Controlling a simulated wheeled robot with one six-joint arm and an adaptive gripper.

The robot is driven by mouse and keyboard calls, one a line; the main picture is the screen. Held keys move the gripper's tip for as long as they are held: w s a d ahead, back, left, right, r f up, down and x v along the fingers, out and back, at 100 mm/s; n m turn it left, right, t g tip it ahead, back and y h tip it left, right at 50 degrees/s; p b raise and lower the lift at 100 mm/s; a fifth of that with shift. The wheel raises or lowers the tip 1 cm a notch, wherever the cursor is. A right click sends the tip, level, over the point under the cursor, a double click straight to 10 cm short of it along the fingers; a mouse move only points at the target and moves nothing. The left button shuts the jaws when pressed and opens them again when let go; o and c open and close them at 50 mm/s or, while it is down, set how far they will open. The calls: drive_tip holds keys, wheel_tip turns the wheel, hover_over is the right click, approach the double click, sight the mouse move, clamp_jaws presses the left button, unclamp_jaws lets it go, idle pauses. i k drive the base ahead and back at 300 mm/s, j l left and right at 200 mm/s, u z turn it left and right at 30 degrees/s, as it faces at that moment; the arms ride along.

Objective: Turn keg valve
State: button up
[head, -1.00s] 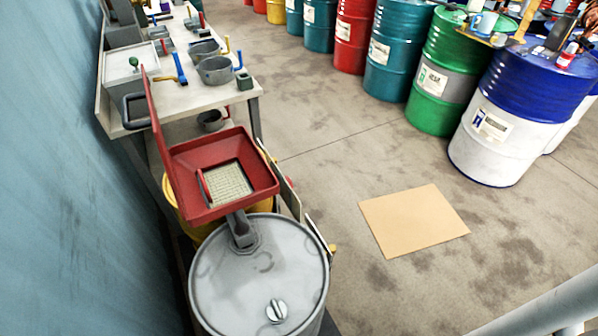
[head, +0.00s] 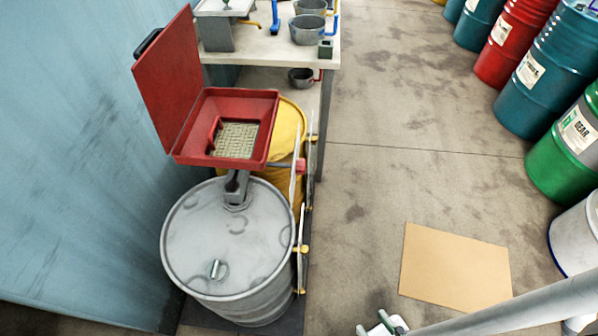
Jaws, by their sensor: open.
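A grey metal drum (head: 190,240) stands at lower left by the blue wall. On its lid is a small silver handle-like fitting (head: 216,270), and a dark grey fitting (head: 237,188) rises at its back edge, under a red tray. A yellow drum (head: 288,125) stands behind, partly hidden by the tray. Small yellow fittings (head: 302,249) and a red part (head: 301,165) show along the right side of the drums. I cannot tell which of these is the keg valve. My arm crosses the lower right corner; my gripper is not clearly seen.
The red tray (head: 272,128) has a raised lid and a mesh inside. A workbench (head: 265,48) with grey pots stands behind. A tan board (head: 455,268) lies on the floor, right of centre. Coloured drums (head: 545,90) line the right. The floor between is clear.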

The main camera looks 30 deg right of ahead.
sight(300, 167)
drive_tip(key=l+u, duration=0.2)
drive_tip(key=l, duration=0.5)
drive_tip(key=k+l+u, duration=0.15)
drive_tip(key=l, duration=0.55)
drive_tip(key=k, duration=0.3)
drive_tip(key=i+l+z, duration=0.25)
drive_tip(key=i+l, duration=0.3)
